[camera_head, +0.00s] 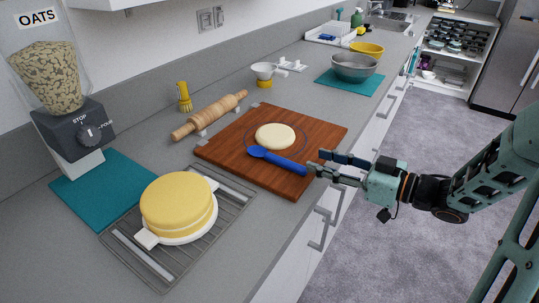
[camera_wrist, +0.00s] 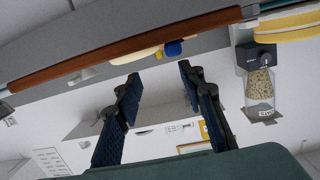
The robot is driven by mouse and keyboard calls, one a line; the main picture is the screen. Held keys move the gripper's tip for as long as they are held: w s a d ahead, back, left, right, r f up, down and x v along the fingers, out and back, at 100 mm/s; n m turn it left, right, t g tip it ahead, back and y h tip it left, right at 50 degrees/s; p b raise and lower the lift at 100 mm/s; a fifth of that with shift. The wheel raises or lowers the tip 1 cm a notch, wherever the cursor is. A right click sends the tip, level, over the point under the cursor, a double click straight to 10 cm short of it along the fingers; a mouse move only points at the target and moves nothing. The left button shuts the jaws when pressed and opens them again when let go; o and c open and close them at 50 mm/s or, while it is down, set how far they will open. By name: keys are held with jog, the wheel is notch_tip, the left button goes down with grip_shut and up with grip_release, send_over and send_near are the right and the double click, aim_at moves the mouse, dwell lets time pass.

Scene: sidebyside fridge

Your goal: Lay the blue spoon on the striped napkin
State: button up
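The blue spoon (camera_head: 279,160) lies on the wooden board (camera_head: 225,150), its bowl near a round of pale dough (camera_head: 275,136) and its handle pointing right, to the board's edge. In the wrist view the handle's end shows as a blue patch (camera_wrist: 173,48) at the board's edge (camera_wrist: 110,53). My gripper (camera_head: 316,162) is at the handle's end, by the board's right edge. Its two dark fingers are apart and empty in the wrist view (camera_wrist: 158,80). I cannot tell whether a finger touches the handle. I see no striped napkin in either view.
A yellow cake (camera_head: 178,205) sits on a wire rack at the front. A rolling pin (camera_head: 210,115) lies behind the board. Plain teal mats (camera_head: 115,180), an oats dispenser (camera_head: 75,125) and a grey bowl (camera_head: 354,67) stand along the counter. Drawer handles (camera_head: 322,230) jut out below its edge.

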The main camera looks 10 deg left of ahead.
aim_at(281, 159)
jog(key=shift+s+a+n+g, duration=0.25)
jog(key=shift+s+a+g, duration=0.05)
jog(key=shift+a, duration=0.3)
jog(key=shift+s+a+n+g, duration=0.25)
jog(key=shift+s+a+g, duration=0.05)
jog(key=shift+a, duration=0.25)
jog(key=x, duration=0.4)
jog(key=shift+a+f+b, duration=0.1)
jog(key=shift+a+b, duration=0.2)
jog(key=x, duration=0.2)
jog(key=b+x, duration=0.1)
jog(key=x, duration=0.2)
jog(key=shift+s+d+f, duration=0.1)
jog(key=shift+f, duration=0.1)
jog(key=shift+w+a, duration=0.2)
jog(key=shift+a, duration=0.15)
grip_shut()
